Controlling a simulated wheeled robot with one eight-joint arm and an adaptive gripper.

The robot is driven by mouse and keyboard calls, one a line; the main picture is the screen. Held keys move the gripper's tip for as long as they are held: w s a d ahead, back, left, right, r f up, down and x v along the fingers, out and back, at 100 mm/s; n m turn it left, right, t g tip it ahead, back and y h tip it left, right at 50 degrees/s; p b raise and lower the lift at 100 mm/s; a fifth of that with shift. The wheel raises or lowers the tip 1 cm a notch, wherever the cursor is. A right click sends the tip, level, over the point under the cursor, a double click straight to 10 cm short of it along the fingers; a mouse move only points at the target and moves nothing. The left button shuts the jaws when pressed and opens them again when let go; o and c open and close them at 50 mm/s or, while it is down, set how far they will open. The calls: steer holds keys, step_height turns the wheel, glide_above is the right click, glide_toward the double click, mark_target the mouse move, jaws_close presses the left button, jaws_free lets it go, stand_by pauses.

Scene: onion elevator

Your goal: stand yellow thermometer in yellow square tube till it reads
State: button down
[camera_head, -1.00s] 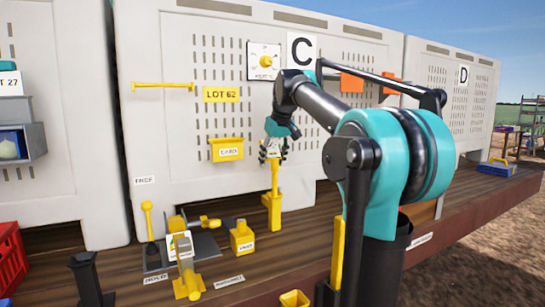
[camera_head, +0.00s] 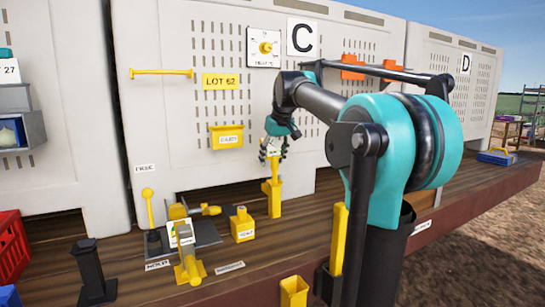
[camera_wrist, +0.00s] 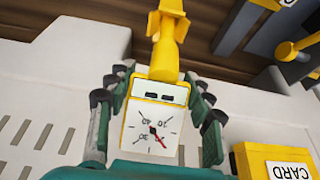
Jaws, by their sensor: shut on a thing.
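My gripper (camera_head: 273,150) is shut on the head of the yellow thermometer, which has a white dial face in a yellow frame (camera_wrist: 152,118). In the wrist view the fingers flank the dial on both sides, and its red pointer aims to the lower right. The yellow stem (camera_wrist: 165,62) runs down from the head to the yellow square tube (camera_head: 273,200), which stands upright on the deck by the panel C wall. The stem appears to enter the tube; how deep its tip sits is hidden. The tube also shows in the wrist view (camera_wrist: 167,22).
A yellow card box (camera_head: 227,137) hangs on the wall left of my gripper. Another yellow square open-topped container (camera_head: 293,292) is at the front.

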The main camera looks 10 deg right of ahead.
steer(key=c, duration=0.6)
jaws_free()
steer(key=shift+o, duration=0.2)
steer(key=shift+r, duration=0.1)
